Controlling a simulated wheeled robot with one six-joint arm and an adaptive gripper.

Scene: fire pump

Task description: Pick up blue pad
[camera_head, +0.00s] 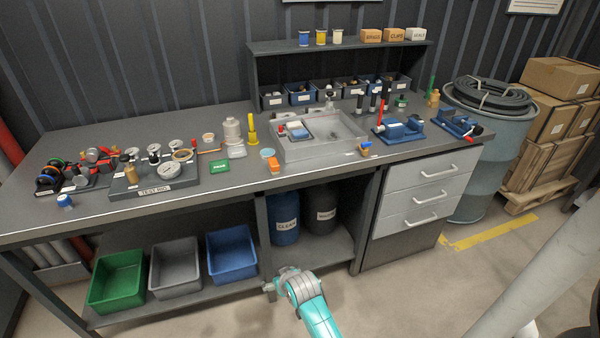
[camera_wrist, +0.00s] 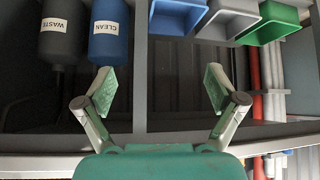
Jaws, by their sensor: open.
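A small blue patch (camera_head: 299,133), which may be the blue pad, shows inside the grey tray (camera_head: 340,148) on the bench top, beside white and red bits. It is too small to make out clearly. My gripper (camera_head: 276,290) is low in front of the bench, below the bench top and well apart from the tray. In the wrist view my gripper (camera_wrist: 160,88) is open, with two green-padded fingers wide apart and nothing between them. No pad shows in the wrist view.
A green box (camera_head: 220,166) and an orange block (camera_head: 273,166) lie left of the tray. Blue vises (camera_head: 400,130) stand to its right. The bench's front edge lies above my gripper. Green, grey and blue bins (camera_head: 232,254) and a blue CLEAN container (camera_head: 284,222) stand below.

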